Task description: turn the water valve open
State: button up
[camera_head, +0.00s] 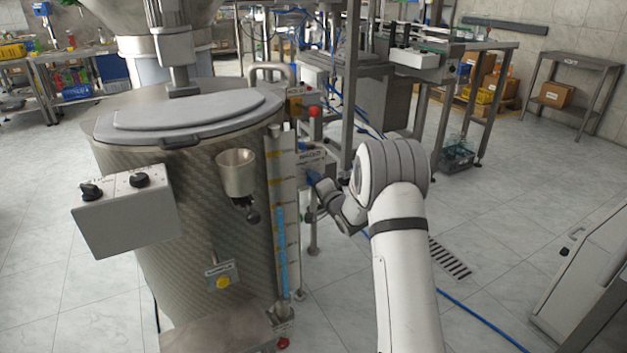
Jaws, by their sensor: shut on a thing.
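A small blue part, apparently the water valve's handle (313,175), shows at the right side of the big steel tank (215,215), just below a labelled plate (312,158). My gripper (319,183) reaches left to it from the end of my white arm and is shut on it. The fingertips are small and partly hidden here, so the handle's exact angle cannot be told. The valve body behind it is mostly hidden.
A sight tube (282,240) with blue liquid stands upright on the tank. A red button (315,111) is above the valve. A steel frame (352,90) rises close behind my gripper. A blue hose (480,318) lies on the floor at right, near a drain grate (450,258).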

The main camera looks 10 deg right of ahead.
jog(key=shift+a+m, duration=0.1)
jog(key=shift+m, duration=0.5)
jog(key=shift+f, duration=0.1)
jog(key=o, duration=1)
jog(key=p+v, duration=0.1)
jog(key=v, duration=0.6)
jog(key=shift+s, duration=0.35)
